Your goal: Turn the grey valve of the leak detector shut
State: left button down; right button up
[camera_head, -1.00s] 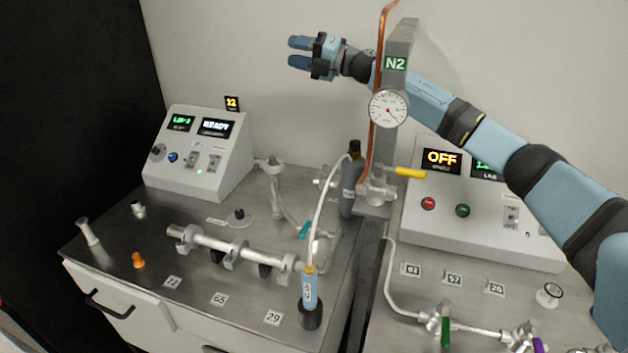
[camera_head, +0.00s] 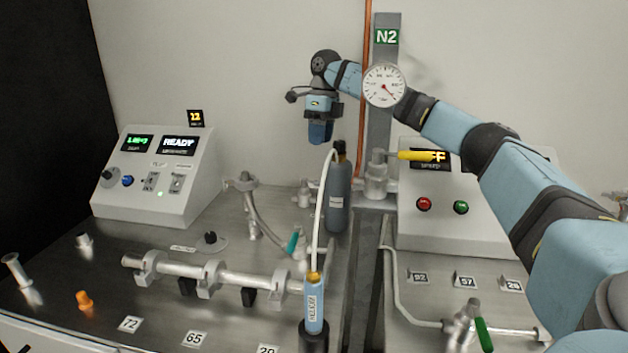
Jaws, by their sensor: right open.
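The leak detector (camera_head: 160,180) is probably the grey sloped console at the left with a green readout and a READY display. A grey metal fitting with a knob-like top (camera_head: 243,182) stands beside it at the head of a flexible hose. I cannot tell for sure whether this is the grey valve. My right gripper (camera_head: 320,138) points down in front of the back wall, above and to the right of that fitting, near the gas bottle's top. It is open and apart from the things on the bench; its fingers overlap edge-on. My left gripper is not in view.
A dark grey bottle (camera_head: 338,200) and a white tube (camera_head: 321,210) stand below the gripper. The N2 column (camera_head: 386,60) with its gauge (camera_head: 384,86) and yellow handle (camera_head: 415,155) is to the right. A teal-handled valve (camera_head: 293,242) and clamped pipe (camera_head: 180,269) lie in front.

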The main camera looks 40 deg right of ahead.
aim_at(317, 185)
jog(key=f, duration=0.3)
jog(key=a+f+b, duration=0.1)
jog(key=f, duration=0.2)
jog(key=a+f, duration=0.1)
jog(key=f, duration=0.3)
jog(key=shift+s+f+b, duration=0.1)
jog(key=shift+s+b, duration=0.25)
jog(key=shift+b, duration=0.05)
grip_shut()
